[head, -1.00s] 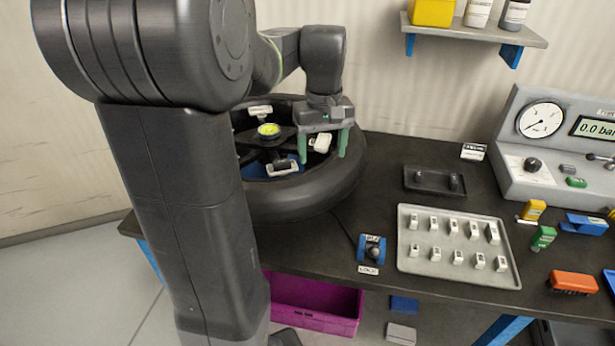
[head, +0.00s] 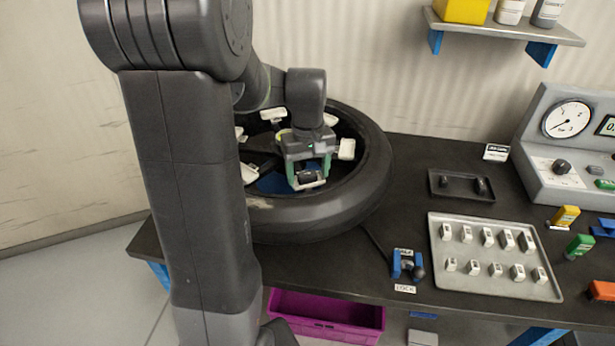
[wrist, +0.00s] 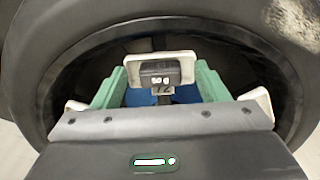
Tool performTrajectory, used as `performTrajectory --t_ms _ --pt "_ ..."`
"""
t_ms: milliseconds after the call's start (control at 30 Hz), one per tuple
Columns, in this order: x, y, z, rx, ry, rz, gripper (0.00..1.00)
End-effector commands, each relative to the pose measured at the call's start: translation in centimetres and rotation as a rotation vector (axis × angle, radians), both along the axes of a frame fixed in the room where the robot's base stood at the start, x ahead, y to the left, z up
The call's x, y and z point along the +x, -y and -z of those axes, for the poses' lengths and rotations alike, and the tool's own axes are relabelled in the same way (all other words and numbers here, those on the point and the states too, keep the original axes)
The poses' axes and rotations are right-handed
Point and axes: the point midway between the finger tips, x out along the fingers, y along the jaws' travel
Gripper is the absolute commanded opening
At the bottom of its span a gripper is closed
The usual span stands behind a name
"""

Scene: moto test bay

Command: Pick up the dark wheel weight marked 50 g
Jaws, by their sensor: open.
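In the head view the weight (head: 307,177) lies between the fingers of my gripper (head: 309,172), at the near inner side of the tyre (head: 372,190). My gripper's body hides part of the wheel hub.
Other white brackets (head: 346,149) sit around the wheel's inside. The tyre wall rises around my gripper. To the right lie a grey tray (head: 480,285) of several small weights, a small dark tray (head: 460,194) and a blue lock fixture (head: 400,265). A gauge unit (head: 545,170) stands far right.

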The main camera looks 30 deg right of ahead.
Motion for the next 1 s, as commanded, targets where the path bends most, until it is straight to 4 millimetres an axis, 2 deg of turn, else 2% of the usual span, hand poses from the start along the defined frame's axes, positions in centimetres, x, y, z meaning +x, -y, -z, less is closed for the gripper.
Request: performTrajectory --t_ms 33,200,300,533,633,1000 --pt "0.0 0.0 0.0 0.000 0.000 0.000 0.67" --pt "0.0 0.0 0.0 0.000 0.000 0.000 0.34" --pt "0.0 0.0 0.0 0.000 0.000 0.000 0.19" --pt "0.0 0.0 -0.2 0.000 0.000 0.000 0.19" --pt "0.0 0.0 -0.9 -0.001 0.002 0.000 0.19" --pt "0.0 0.0 -8.0 -0.003 0.004 0.000 0.19"
